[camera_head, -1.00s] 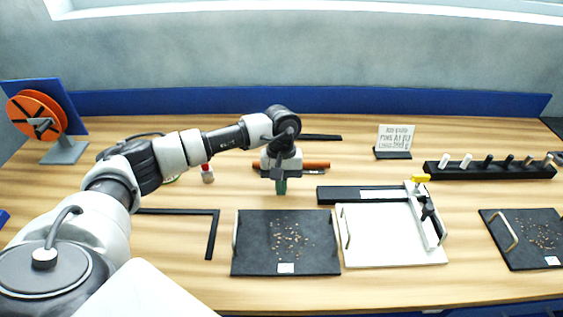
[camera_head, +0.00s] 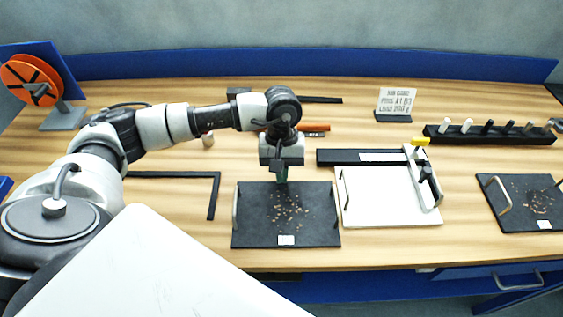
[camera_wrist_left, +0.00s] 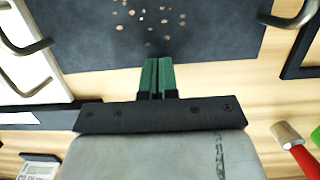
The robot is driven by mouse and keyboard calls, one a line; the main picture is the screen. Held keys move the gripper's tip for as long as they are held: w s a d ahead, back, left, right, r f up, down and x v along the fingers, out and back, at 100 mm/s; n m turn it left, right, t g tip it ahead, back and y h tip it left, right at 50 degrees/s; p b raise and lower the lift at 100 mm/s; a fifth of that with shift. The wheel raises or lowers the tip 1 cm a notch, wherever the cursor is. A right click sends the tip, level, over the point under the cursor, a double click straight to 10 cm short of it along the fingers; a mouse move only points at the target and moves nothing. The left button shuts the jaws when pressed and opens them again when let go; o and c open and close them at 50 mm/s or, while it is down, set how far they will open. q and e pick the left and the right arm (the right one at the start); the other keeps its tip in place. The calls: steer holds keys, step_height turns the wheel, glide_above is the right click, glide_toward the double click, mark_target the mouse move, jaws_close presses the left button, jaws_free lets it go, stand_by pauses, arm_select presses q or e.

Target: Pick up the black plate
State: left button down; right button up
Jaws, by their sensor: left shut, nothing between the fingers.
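A black plate (camera_head: 255,225) with small tan bits scattered on it lies flat on the table in front of me, with a metal handle (camera_head: 236,212) at its left edge. It fills the top of the left wrist view (camera_wrist_left: 80,45). A second black plate (camera_head: 510,210) of the same kind lies at the far right. My left gripper (camera_head: 282,178) points down at the far edge of the middle plate. Its green fingers (camera_wrist_left: 158,78) are shut together and empty; they overlap the plate's edge in the wrist view. I cannot tell if they touch it. My right gripper is not in view.
A white plate (camera_head: 385,212) with a handle and a clamp-like fixture lies close to the middle plate's right. A black L-shaped frame (camera_head: 213,195) lies to its left. A peg rack (camera_head: 490,138) and a sign (camera_head: 395,102) stand at the back right.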

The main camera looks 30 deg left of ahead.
mark_target(281, 212)
arm_select(q)
steer(key=s+d+b, duration=0.1)
steer(key=s, duration=0.1)
steer(key=s+d+b, duration=0.1)
steer(key=s, duration=0.1)
steer(key=s+d+f+b, duration=0.1)
steer(key=s+d, duration=0.1)
steer(key=shift+s, duration=0.25)
steer(key=shift+s+d+r, duration=0.15)
steer(key=shift+s+r, duration=0.05)
steer(key=shift+s, duration=0.3)
steer(key=shift+w, duration=0.1)
